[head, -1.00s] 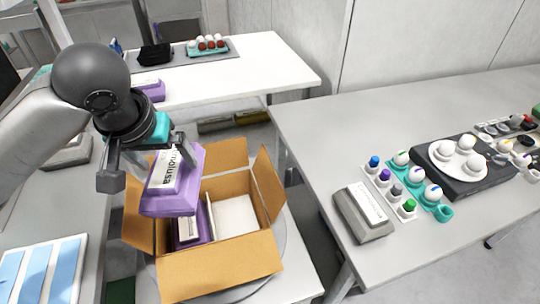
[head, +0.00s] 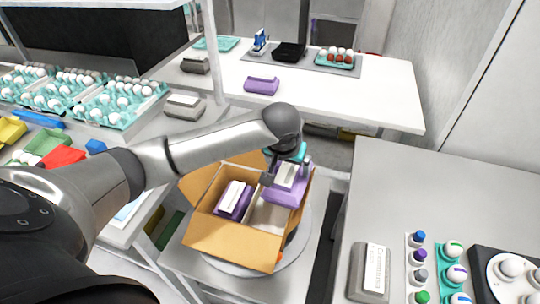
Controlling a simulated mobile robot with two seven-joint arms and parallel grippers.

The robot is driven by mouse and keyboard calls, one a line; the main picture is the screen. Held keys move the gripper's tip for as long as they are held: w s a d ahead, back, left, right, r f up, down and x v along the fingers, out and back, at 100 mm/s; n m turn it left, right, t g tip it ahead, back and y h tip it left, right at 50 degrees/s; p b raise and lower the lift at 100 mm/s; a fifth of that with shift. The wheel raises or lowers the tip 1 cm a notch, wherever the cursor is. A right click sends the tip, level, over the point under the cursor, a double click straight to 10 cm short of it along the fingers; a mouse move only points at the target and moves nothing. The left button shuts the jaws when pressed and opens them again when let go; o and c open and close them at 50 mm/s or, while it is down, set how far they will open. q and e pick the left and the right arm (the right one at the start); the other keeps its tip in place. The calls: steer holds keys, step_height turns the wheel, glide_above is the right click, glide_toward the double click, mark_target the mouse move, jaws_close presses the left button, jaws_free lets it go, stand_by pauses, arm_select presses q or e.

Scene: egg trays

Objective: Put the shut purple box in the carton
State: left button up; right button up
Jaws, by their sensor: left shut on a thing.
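A purple box with a white label (head: 288,190) is held in my left gripper (head: 286,170), whose fingers are shut on it. The box is over the right part of the open cardboard carton (head: 232,243), near its right flap. I cannot tell how far its lower edge is below the carton rim. Another purple box with a white label (head: 240,212) is inside the carton on the left. A pale bare area (head: 268,216) shows in the carton to its right. My right gripper is not in view.
The carton stands on a round plate (head: 298,236) on a small table. A third purple box (head: 261,86) lies on the white back table (head: 385,95). A grey box (head: 370,271) and painted eggs are on the right table. Egg trays (head: 120,103) stand at the left.

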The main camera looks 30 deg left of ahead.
arm_select(q)
steer(key=a+f, duration=0.1)
steer(key=a+p, duration=0.1)
steer(key=a, duration=0.1)
steer(key=s+a+f+p, duration=0.1)
steer(key=shift+a+f, duration=0.25)
steer(key=shift+f, duration=0.05)
step_height(320, 180, down, 16)
steer(key=b, duration=1)
steer(key=shift+a+r, duration=0.25)
steer(key=shift+a, duration=0.05)
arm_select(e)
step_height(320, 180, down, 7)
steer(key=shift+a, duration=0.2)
arm_select(q)
steer(key=shift+f+n, duration=0.3)
steer(key=shift+f, duration=0.3)
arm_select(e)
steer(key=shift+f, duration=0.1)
arm_select(q)
steer(key=o, duration=0.8)
steer(key=shift+o, duration=0.3)
steer(key=shift+s+f, duration=0.1)
